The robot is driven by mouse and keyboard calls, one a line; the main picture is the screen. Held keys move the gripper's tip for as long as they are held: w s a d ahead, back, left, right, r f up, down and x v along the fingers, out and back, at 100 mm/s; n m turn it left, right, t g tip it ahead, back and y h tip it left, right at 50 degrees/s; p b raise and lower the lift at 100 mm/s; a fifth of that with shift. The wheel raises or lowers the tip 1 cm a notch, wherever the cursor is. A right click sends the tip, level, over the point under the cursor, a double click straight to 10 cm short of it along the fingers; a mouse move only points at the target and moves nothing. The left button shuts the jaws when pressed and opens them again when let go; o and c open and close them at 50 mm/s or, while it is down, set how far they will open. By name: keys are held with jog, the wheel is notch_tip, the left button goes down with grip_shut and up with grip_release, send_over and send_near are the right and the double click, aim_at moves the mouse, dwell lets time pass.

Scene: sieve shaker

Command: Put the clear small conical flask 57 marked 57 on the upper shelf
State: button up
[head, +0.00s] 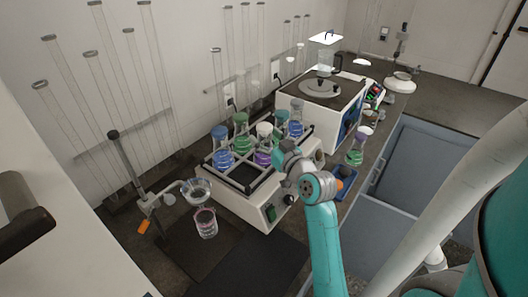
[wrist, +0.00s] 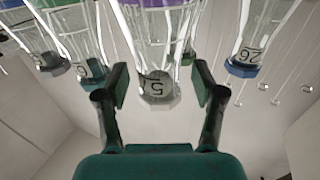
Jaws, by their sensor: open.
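In the wrist view, which looks upside down, a flask neck with a pale grey stopper (wrist: 158,88) lies between the two fingers of my gripper (wrist: 160,84). The fingers are open, with a gap on each side. Its label shows a 5; the rest is not readable. It holds purple liquid and seems to be the white-stoppered flask (head: 264,142) on the shaker in the head view. My gripper (head: 284,152) is beside it there, partly hidden by my wrist. No flask clearly reads 57, and I cannot make out the upper shelf.
Other flasks with blue (head: 220,145), green (head: 241,132) and blue-grey stoppers stand close by on the white shaker (head: 236,200). A flask marked 26 (wrist: 243,62) is right of my fingers. A white hotplate-like device (head: 325,95) stands behind. A purple-stoppered flask (head: 356,150) stands at right.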

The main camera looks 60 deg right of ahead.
jog(key=shift+x, duration=0.8)
jog(key=shift+s, duration=0.1)
grip_shut()
jog(key=shift+r, duration=0.15)
